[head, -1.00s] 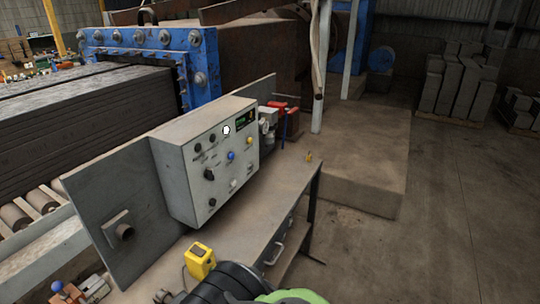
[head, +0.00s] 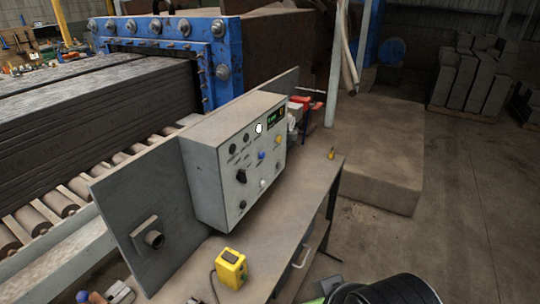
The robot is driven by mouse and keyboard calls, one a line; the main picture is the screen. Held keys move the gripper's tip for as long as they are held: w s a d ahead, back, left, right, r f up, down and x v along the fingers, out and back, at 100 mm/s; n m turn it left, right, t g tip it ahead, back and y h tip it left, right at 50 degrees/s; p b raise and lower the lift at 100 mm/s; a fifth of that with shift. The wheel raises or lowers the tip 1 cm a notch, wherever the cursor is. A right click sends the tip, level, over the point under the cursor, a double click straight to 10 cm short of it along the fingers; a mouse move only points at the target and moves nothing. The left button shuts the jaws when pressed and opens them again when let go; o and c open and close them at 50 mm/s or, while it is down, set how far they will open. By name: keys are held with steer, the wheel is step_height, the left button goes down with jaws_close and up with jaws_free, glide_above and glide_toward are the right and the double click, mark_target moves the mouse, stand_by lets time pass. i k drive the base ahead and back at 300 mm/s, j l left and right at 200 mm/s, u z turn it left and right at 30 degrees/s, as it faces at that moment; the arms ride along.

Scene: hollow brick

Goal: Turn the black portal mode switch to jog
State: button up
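A grey control box (head: 205,175) stands on the metal bench, its front facing right. A larger black rotary switch (head: 241,177) sits mid-left on its front, with small labels around it too small to read. Smaller black knobs sit above it (head: 233,148) and below it (head: 242,204). I cannot read which knob is the portal mode switch or which setting it points to. Part of my arm, black with a green piece, shows at the bottom right, apart from the box. My gripper is not in view.
The box front also has a blue button (head: 261,155), a yellow button (head: 278,140) and a lit display (head: 275,117). A yellow device (head: 231,269) stands on the bench (head: 285,215) before the box. A grey plate (head: 125,220) with a round stub stands left.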

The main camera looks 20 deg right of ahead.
mark_target(241, 177)
steer(key=i+j+u, duration=0.1)
steer(key=j+u, duration=0.15)
steer(key=u, duration=0.15)
steer(key=i+j+u, duration=0.15)
steer(key=u, duration=0.3)
